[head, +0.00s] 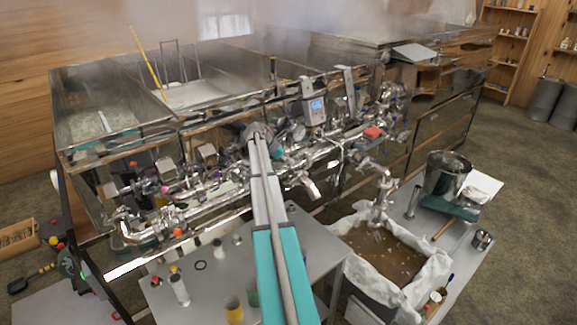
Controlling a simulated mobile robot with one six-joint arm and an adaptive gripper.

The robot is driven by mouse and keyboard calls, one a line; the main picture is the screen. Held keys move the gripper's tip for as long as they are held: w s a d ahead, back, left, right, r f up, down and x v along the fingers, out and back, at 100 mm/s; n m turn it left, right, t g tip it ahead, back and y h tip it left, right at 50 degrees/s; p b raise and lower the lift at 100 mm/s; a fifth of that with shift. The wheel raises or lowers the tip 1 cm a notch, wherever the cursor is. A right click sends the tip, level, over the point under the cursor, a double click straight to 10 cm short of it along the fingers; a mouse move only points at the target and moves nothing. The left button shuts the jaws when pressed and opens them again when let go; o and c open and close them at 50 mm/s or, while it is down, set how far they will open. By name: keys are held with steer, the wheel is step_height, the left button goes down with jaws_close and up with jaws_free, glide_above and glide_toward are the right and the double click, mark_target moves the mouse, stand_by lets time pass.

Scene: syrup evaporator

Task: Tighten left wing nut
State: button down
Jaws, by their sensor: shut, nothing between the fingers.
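My arm reaches from the bottom centre up to the piping along the front of the steel evaporator (130,141). My gripper (254,131) is at the arm's far end, small and partly hidden by my own arm. It is shut and holds nothing. It is in front of the shiny pipes and fittings (205,188), left of a grey meter with a blue display (314,110). The left wing nut is too small to pick out among the crowded fittings. Whether my gripper touches any fitting cannot be told.
A grey table (215,262) with bottles and jars stands below the pipes. A cloth-lined tub of brown liquid (385,262) is at right, beside a bench with a steel pot (445,175). Steam hangs over the pans. Open floor lies at far right.

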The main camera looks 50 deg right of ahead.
steer(key=w+d+r+p, duration=0.4)
steer(key=r+p, duration=0.1)
steer(key=r, duration=0.1)
stand_by(0.3)
steer(key=shift+f, duration=0.1)
